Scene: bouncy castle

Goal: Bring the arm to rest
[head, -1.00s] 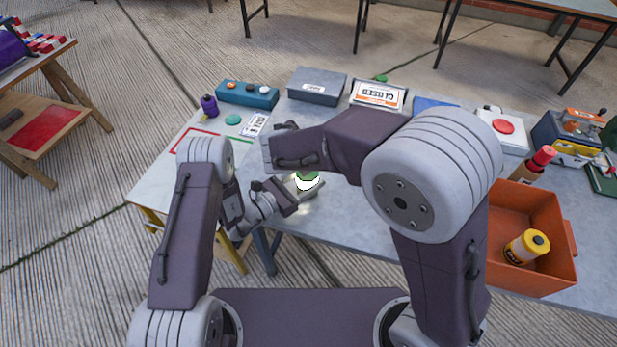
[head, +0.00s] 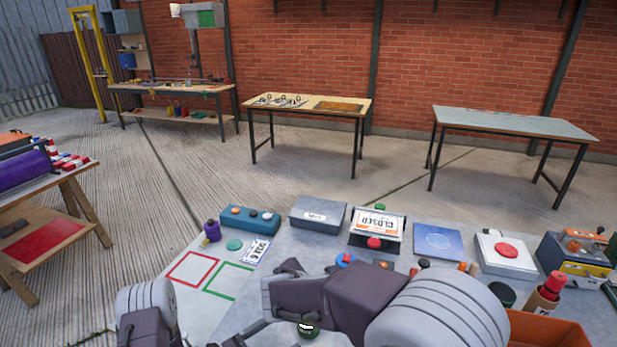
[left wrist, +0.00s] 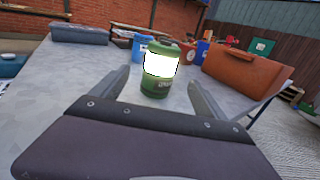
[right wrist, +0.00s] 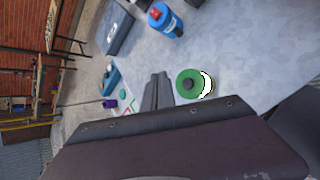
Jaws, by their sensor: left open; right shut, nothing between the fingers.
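My left gripper (head: 280,335) is low in the head view, partly cut off by the bottom edge. In the left wrist view my left gripper (left wrist: 157,78) is open, its fingers spread either side of a green lantern (left wrist: 157,88) with a glowing white band. The lantern stands upright on the table; I cannot tell whether it is between the fingertips or just beyond them. The lantern (head: 308,331) is half hidden in the head view. My right gripper (right wrist: 159,78) is shut and empty, beside the lantern (right wrist: 188,84) in the right wrist view.
The grey table (head: 215,318) has red (head: 192,268) and green (head: 228,281) outlined squares, clear inside. Along its back are a teal button box (head: 250,219), grey case (head: 317,214), closed sign (head: 378,226) and red-button box (head: 506,253). An orange bin (head: 550,330) is at right.

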